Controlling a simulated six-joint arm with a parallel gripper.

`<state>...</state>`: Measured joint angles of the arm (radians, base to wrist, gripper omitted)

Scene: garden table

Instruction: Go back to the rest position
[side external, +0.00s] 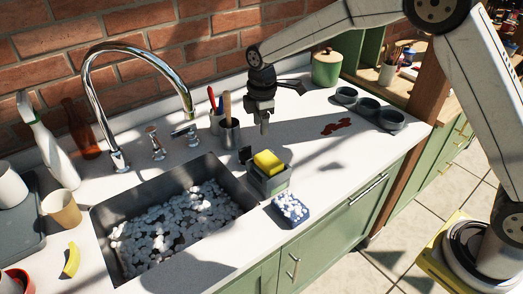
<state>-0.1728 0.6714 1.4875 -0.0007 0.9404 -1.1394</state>
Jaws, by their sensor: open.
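My gripper (271,116) hangs in the air above the counter, to the right of the faucet. It is open and empty, with its fingers apart. One finger points down beside the metal utensil cup (229,135) and the other reaches to the right. My arm comes in from the upper right.
The sink (165,232) holds many white pieces. A yellow sponge (267,161) sits in a grey caddy (268,183), beside a blue dish (290,209) of white pieces. Three dark bowls (367,107) and a red-brown spill (336,127) lie right. The faucet (92,80) stands tall.

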